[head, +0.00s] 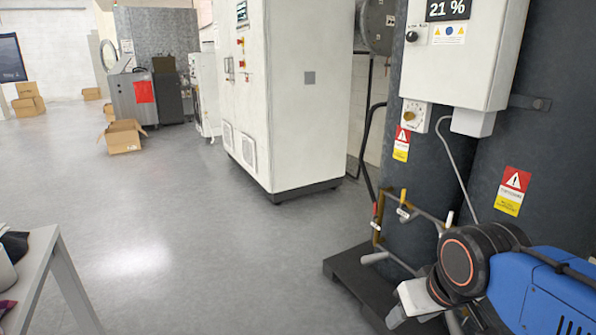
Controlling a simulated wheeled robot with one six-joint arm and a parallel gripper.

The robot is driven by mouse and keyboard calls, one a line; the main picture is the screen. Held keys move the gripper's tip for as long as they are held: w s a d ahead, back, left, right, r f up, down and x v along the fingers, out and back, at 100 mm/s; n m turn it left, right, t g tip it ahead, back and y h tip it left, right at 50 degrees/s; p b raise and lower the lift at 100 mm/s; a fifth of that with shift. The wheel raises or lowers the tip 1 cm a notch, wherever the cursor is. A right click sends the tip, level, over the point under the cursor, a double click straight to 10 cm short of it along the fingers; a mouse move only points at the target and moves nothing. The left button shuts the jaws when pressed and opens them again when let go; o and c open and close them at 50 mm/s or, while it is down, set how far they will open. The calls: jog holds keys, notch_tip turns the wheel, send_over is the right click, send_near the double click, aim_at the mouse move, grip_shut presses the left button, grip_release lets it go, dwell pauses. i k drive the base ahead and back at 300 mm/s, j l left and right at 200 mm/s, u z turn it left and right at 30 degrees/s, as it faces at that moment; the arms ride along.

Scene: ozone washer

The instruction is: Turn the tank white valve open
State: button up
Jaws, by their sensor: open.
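Two dark grey tanks (468,185) stand on the right, with thin pipework low in front of them. A small upright white valve handle (449,219) shows on this pipework, just above and left of my arm's dark joint. My blue and black arm hides the lower pipework.
A white control box (463,52) with a 21 % display hangs on the tanks. A black base (352,280) juts out under them. A tall white cabinet (300,95) stands behind, a table (40,262) at lower left. The middle floor is clear.

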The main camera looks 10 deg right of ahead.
aim_at(451, 214)
jog(key=k+l+z, duration=0.1)
jog(key=z, duration=0.7)
jog(key=k+l, duration=0.05)
jog(key=k, duration=0.05)
